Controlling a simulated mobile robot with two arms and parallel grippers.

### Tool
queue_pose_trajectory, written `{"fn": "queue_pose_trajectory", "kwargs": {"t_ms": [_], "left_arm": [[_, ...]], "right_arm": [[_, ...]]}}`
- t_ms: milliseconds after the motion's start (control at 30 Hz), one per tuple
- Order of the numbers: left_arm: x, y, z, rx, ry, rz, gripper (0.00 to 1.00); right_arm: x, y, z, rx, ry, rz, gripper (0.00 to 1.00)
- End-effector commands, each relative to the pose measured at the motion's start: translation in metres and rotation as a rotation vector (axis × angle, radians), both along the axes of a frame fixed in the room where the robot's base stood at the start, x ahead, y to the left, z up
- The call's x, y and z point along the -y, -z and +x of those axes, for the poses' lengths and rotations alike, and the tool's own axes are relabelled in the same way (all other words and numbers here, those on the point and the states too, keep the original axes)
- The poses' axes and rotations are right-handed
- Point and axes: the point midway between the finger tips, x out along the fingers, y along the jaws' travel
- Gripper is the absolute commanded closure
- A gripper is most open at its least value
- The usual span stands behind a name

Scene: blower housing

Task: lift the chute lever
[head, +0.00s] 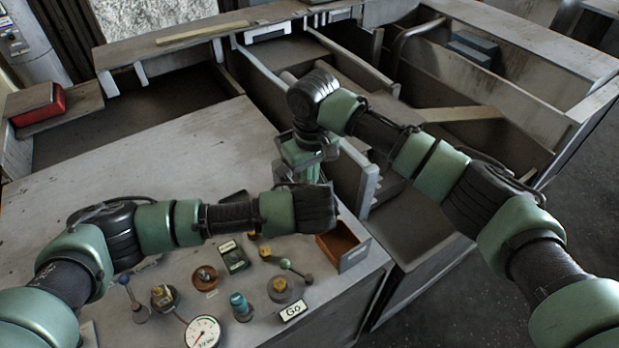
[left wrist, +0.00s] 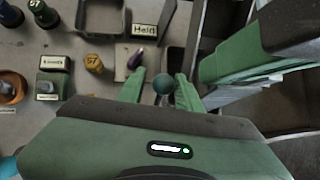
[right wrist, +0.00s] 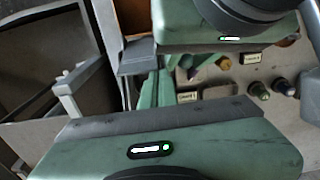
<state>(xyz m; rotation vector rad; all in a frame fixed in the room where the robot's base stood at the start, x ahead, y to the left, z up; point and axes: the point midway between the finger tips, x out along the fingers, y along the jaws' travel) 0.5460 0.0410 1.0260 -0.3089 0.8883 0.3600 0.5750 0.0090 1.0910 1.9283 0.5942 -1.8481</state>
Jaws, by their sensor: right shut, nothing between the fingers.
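A lever with a round dark teal knob (left wrist: 162,83) shows in the left wrist view, its thin grey stem running up in the picture. The knob appears between the two spread fingers of my left gripper (left wrist: 161,88); I cannot tell whether they touch it. In the head view my left wrist covers that gripper and the lever. My right gripper (right wrist: 152,92) is shut and empty, beside my left gripper. In the head view it hangs at the console's far right edge. A brown open tray (head: 340,243) sits at the console's right edge.
The console (head: 215,150) carries a white gauge (head: 203,331), a "Go" plate (head: 293,311), several knobs and another lever with a green knob (head: 285,263). A "Held" plate (left wrist: 144,30) lies near the teal-knobbed lever. My two grippers are close together. Deep grey bins stand behind.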

Motion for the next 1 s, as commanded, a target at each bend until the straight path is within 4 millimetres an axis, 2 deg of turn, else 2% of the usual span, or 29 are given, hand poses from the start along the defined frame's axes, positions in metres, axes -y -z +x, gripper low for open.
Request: {"fn": "queue_pose_trajectory", "kwargs": {"t_ms": [233,367,467,800,1000], "left_arm": [[0.004,0.003,-0.005,-0.011,0.012,-0.002,0.67],[0.007,-0.002,-0.01,-0.013,0.015,-0.004,0.67],[0.009,-0.014,-0.018,-0.011,0.016,-0.005,0.67],[0.019,-0.071,-0.056,-0.01,0.013,-0.006,0.67],[0.021,-0.089,-0.068,-0.009,0.008,-0.005,0.67]], "right_arm": [[0.0,-0.001,0.002,0.006,0.001,0.002,1.0],[0.0,-0.001,0.002,0.007,0.001,0.002,1.0],[-0.001,-0.001,0.002,0.008,0.001,0.003,1.0],[-0.001,-0.001,0.003,0.009,0.002,0.003,1.0],[-0.001,-0.001,0.003,0.009,0.002,0.003,1.0]]}}
